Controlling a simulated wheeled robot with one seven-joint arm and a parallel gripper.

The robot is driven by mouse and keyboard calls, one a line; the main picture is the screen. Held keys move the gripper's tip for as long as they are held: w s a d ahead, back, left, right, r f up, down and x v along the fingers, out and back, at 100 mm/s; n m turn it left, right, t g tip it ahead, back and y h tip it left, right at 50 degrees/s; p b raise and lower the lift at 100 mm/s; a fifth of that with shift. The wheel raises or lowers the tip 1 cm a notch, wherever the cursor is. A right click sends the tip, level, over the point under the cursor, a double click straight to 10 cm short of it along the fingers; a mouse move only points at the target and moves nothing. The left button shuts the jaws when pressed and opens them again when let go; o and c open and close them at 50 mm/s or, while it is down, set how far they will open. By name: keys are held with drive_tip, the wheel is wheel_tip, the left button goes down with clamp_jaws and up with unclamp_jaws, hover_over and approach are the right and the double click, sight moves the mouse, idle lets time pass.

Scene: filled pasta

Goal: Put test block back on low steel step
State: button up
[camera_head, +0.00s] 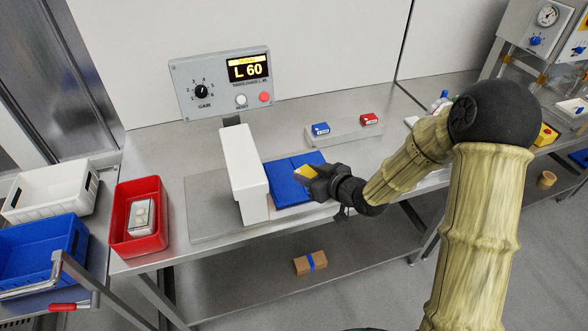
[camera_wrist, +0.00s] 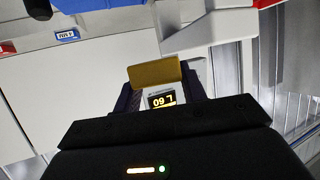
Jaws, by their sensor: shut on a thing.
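My gripper (camera_head: 318,182) is shut on a yellow test block (camera_head: 305,173) and holds it over the blue mat (camera_head: 287,196) at the right of the white housing. In the wrist view the yellow block (camera_wrist: 155,72) shows between the dark fingers of my gripper (camera_wrist: 162,95). The low steel step (camera_head: 345,137) stands behind and to the right of my gripper. A blue block (camera_head: 320,128) sits at its left end and a red block (camera_head: 369,118) at its right end. The step between them is bare.
A grey panel (camera_head: 221,83) reading L 60 stands at the back, with the white housing (camera_head: 243,172) in front. A red bin (camera_head: 139,218) holds a pale object at the left. White (camera_head: 50,190) and blue (camera_head: 45,255) bins are further left. A brown box (camera_head: 310,263) lies below.

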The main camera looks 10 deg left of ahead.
drive_tip(key=d+f+m+t+h+b, duration=0.2)
drive_tip(key=d+f+m+h+b, duration=0.3)
drive_tip(key=d+f, duration=0.7)
drive_tip(key=d+f+m+t+h+b, duration=0.3)
drive_tip(key=d+f+m+h+b, duration=0.2)
drive_tip(key=d+f, duration=0.8)
wheel_tip(320, 180, down, 5)
drive_tip(key=shift+s+d+m+t+h+b, duration=0.2)
drive_tip(key=shift+m+t+h+b, duration=0.15)
drive_tip(key=shift+b, duration=0.85)
drive_tip(key=shift+a, duration=0.2)
